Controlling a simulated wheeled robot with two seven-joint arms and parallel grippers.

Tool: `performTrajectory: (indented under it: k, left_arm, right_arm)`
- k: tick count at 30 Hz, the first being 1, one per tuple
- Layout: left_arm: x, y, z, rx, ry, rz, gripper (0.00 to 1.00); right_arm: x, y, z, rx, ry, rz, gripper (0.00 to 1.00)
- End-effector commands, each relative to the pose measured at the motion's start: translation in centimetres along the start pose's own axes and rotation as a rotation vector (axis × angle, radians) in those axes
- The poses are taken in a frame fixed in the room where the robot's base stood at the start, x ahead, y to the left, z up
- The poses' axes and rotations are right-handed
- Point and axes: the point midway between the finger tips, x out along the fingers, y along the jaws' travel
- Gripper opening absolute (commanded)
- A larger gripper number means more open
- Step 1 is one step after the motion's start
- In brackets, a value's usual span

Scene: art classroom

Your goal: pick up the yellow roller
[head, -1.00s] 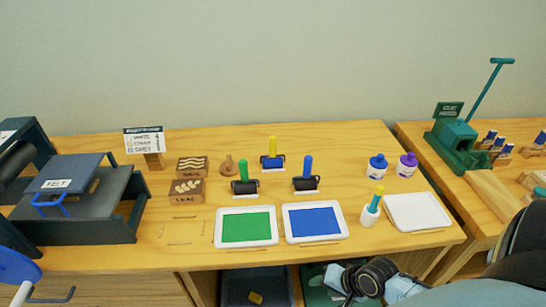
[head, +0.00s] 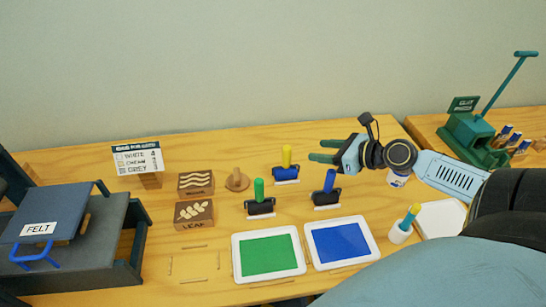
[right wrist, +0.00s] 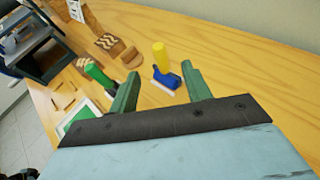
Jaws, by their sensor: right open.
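The yellow roller (head: 286,163) stands upright at the back of the table, with a yellow handle and a blue lower part on a white rest. In the right wrist view the yellow roller (right wrist: 162,66) stands beyond and between my open fingers. My right gripper (head: 318,152) is open and empty, to the right of the yellow roller and apart from it; its green fingers point left toward the handle. The fingers of my right gripper (right wrist: 158,85) also show in the right wrist view. My left gripper is not in view.
A green-handled roller (head: 260,200) and a blue-handled roller (head: 327,190) stand in front. Green (head: 268,254) and blue (head: 342,242) ink trays lie nearer. A wooden knob (head: 237,181) and stamp blocks (head: 195,214) are left. A bottle (head: 397,179) is partly hidden under my right arm.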

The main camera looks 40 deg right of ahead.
Motion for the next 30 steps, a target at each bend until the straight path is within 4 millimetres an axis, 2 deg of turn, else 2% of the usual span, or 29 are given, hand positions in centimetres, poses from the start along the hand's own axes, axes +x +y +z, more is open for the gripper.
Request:
performTrajectory:
  k: [4,9,12,18,24,30]
  left_arm:
    - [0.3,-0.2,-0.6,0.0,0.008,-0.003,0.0]
    - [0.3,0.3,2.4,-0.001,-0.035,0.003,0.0]
    - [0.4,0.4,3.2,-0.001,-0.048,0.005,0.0]
    - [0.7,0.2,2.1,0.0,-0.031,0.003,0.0]
    - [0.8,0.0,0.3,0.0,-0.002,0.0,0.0]
    - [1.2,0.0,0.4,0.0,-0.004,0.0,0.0]
  right_arm:
    - [1.6,-0.1,0.0,0.007,-0.001,-0.001,0.48]
    - [3.9,-0.1,0.0,0.007,-0.003,-0.001,0.48]
    - [5.1,-0.1,0.0,0.005,-0.003,-0.002,0.48]
    - [7.1,-0.1,-0.1,0.007,-0.001,-0.002,0.48]
    - [8.0,-0.1,-0.1,0.007,0.001,-0.001,0.48]
    - [9.2,0.0,0.0,0.005,-0.002,-0.001,0.48]
